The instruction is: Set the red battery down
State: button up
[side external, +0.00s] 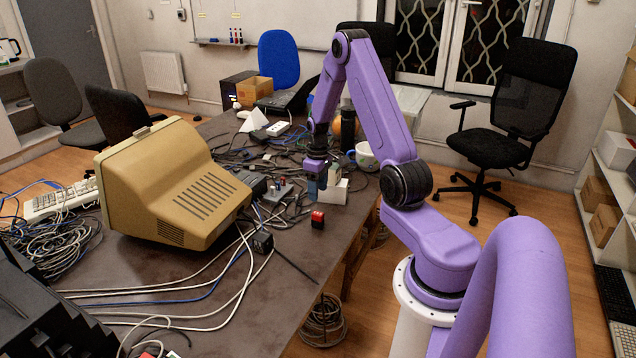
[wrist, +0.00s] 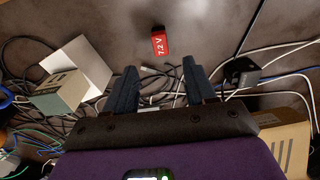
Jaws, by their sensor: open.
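The red battery (side external: 318,219) sits on the dark table top near its right edge in the side view. In the wrist view the red battery (wrist: 160,44), marked "7.2 V", lies beyond my fingertips on bare table. My gripper (side external: 316,172) hangs above the table, farther back than the battery. Its two dark fingers (wrist: 157,80) are spread apart with nothing held between them. The battery is apart from both fingers.
A beige monitor (side external: 180,185) stands left of the battery. A white open box (side external: 334,190) is close to my gripper, and a black adapter (side external: 262,242) with cables lies left of the battery. Cables cover much of the table behind. Bare table lies in front of the battery.

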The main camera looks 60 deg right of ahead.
jog(key=a+r+n, duration=0.3)
jog(key=a+r, duration=0.3)
jog(key=a, duration=0.6)
jog(key=a+r+n, duration=0.2)
jog(key=a+r, duration=0.3)
jog(key=a, duration=0.7)
jog(key=s+a+r+n, duration=0.4)
jog(key=s+a, duration=0.5)
jog(key=s+a+r+n, duration=0.2)
jog(key=s+n, duration=0.1)
jog(key=s, duration=1)
jog(key=shift+s+a+n, duration=0.15)
jog(key=shift+s+n, duration=0.15)
jog(key=shift+s, duration=0.05)
